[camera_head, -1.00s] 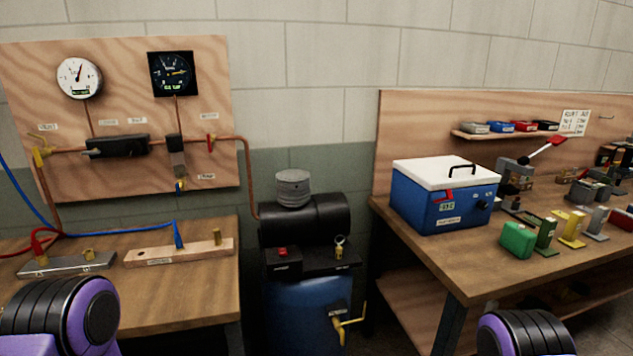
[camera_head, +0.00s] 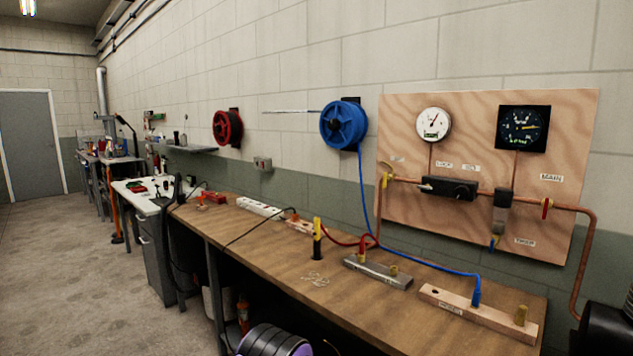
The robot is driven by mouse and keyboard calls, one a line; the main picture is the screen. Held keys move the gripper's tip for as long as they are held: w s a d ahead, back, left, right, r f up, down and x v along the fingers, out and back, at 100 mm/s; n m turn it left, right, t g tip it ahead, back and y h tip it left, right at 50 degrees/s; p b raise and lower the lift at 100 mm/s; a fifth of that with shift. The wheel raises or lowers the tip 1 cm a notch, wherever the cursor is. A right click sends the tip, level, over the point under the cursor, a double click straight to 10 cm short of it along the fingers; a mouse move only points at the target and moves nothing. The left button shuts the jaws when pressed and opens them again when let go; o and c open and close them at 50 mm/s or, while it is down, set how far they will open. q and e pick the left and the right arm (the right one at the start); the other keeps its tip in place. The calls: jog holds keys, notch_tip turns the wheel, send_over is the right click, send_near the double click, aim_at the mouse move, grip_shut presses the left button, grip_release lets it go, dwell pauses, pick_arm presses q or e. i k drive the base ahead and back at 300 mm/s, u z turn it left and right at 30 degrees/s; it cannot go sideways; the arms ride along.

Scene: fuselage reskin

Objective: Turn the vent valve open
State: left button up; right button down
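A plywood panel (camera_head: 455,222) on the wall at the right carries a copper pipe with valves. A small yellow valve (camera_head: 386,180) sits at the pipe's left end, beside a small label (camera_head: 397,160) too blurred to read now; this looks like the vent valve. I cannot tell its handle position. A red-handled valve (camera_head: 546,207) sits on the pipe's right part, under a label reading MAIN (camera_head: 551,177).
A long wooden workbench (camera_head: 300,265) runs below the panel, holding metal and wooden blocks with hose fittings. A blue hose reel (camera_head: 344,125) and a red reel (camera_head: 222,127) hang on the wall. A black tank (camera_head: 607,330) stands lower right. The floor at left is clear.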

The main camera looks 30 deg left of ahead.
aim_at(385, 179)
jog(key=u, duration=2.5)
jog(key=i, duration=1.2)
jog(key=z, duration=2.1)
